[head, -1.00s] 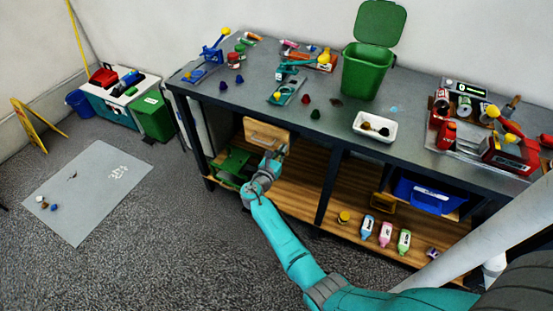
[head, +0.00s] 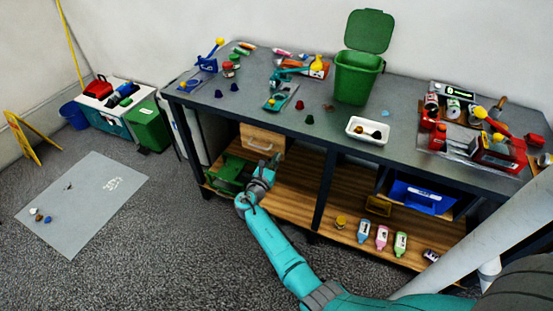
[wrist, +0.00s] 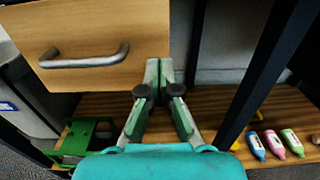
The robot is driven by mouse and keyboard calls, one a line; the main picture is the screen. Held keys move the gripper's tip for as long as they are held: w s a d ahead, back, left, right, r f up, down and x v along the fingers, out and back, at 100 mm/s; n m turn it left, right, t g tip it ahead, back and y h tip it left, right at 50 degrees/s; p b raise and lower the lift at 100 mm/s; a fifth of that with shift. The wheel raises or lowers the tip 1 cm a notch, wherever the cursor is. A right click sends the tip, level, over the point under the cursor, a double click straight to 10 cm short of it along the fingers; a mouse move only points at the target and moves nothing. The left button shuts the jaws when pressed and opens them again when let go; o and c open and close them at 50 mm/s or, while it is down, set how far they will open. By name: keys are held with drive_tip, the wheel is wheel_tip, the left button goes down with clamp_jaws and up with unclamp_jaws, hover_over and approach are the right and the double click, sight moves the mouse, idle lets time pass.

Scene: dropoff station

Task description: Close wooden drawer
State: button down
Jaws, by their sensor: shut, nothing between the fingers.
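The wooden drawer (head: 254,134) hangs under the left part of the workbench, with a grey metal handle (head: 259,147) on its light front. In the wrist view the drawer front (wrist: 120,22) fills the upper left and its handle (wrist: 85,57) points toward me. I cannot tell how far the front stands out from the frame. My gripper (head: 270,162) is just below and right of the drawer front in the head view. In the wrist view its fingertips (wrist: 158,70) are together and empty, overlapping the front's lower right corner. Contact cannot be told. The handle is outside the fingers.
A dark bench leg (head: 323,190) stands right of my gripper. The wooden lower shelf (head: 290,200) is below. A green object (wrist: 85,138) lies under the drawer. Small bottles (head: 381,238) and a blue bin (head: 424,196) are farther right. The worktop above is crowded.

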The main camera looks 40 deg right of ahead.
drive_tip(key=v, duration=1.1)
drive_tip(key=shift+a, duration=0.2)
drive_tip(key=shift+s, duration=0.1)
drive_tip(key=s+a+f+m+t+y, duration=0.1)
drive_tip(key=s+a+f+y, duration=0.2)
drive_tip(key=s+f, duration=0.35)
drive_tip(key=s+a+f+m+t+y, duration=0.2)
drive_tip(key=s+a+f+y, duration=0.15)
drive_tip(key=s+f, duration=0.3)
drive_tip(key=s+a+m+t+y, duration=0.1)
drive_tip(key=s+a+m+y, duration=0.45)
drive_tip(key=s, duration=0.75)
drive_tip(key=s+a+r+m+t+y, duration=0.2)
drive_tip(key=s+a+r+m+y, duration=0.25)
drive_tip(key=s+a+r, duration=0.55)
drive_tip(key=s+r+m+t, duration=0.1)
drive_tip(key=s+r+m, duration=0.3)
drive_tip(key=r, duration=0.4)
drive_tip(key=s+r+m+t, duration=0.1)
drive_tip(key=s+r+m, duration=0.3)
drive_tip(key=r, duration=0.4)
drive_tip(key=shift+a+m+t, duration=0.25)
drive_tip(key=shift+m+t, duration=0.05)
drive_tip(key=shift+m, duration=0.2)
